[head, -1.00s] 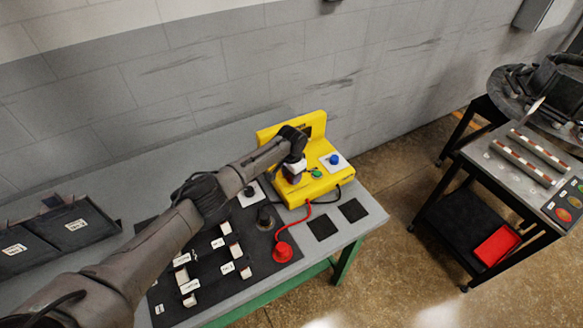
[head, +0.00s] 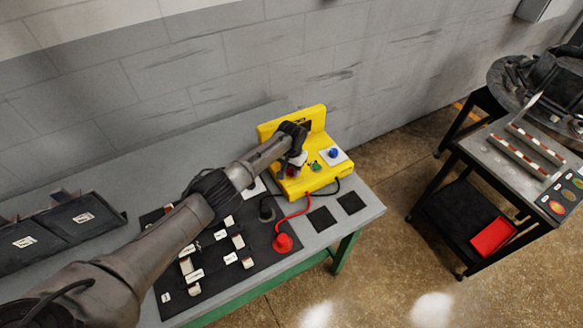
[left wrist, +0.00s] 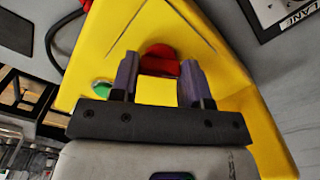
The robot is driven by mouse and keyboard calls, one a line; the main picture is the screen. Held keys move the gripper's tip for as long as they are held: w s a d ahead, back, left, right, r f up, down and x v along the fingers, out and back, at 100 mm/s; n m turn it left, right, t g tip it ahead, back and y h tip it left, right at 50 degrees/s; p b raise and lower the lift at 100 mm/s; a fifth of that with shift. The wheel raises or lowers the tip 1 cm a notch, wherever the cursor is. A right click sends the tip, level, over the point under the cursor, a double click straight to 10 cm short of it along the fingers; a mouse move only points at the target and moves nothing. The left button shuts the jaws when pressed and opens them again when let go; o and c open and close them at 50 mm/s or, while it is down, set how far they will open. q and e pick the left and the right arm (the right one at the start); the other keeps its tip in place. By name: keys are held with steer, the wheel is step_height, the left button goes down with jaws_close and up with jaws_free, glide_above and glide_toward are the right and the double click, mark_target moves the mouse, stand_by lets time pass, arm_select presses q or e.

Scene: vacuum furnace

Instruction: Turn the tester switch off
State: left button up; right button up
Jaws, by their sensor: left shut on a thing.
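The yellow tester (head: 318,181) stands at the right end of the workbench, against the wall side. On its top are a red switch knob (head: 292,171), a green button (head: 315,166) and a blue button (head: 334,153). My left gripper (head: 296,164) is at the red knob. In the left wrist view, the two fingers of my left gripper (left wrist: 161,75) stand on either side of the red knob (left wrist: 160,58), shut on it. The green button (left wrist: 102,88) shows left of the fingers. The finger contact is partly hidden. My right gripper is not in view.
A red plug (head: 282,243) with a red lead sits on the black mat (head: 205,285) among several labelled pieces. Two dark square pads (head: 320,219) lie in front of the tester. Dark bins (head: 60,228) stand left. A cart (head: 500,165) with a red tray (head: 492,236) stands right.

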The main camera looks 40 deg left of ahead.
arm_select(q)
steer(key=o, duration=0.9)
steer(key=shift+r, duration=0.5)
step_height(320, 180, up, 13)
steer(key=shift+f+p, duration=0.1)
steer(key=shift+p, duration=1)
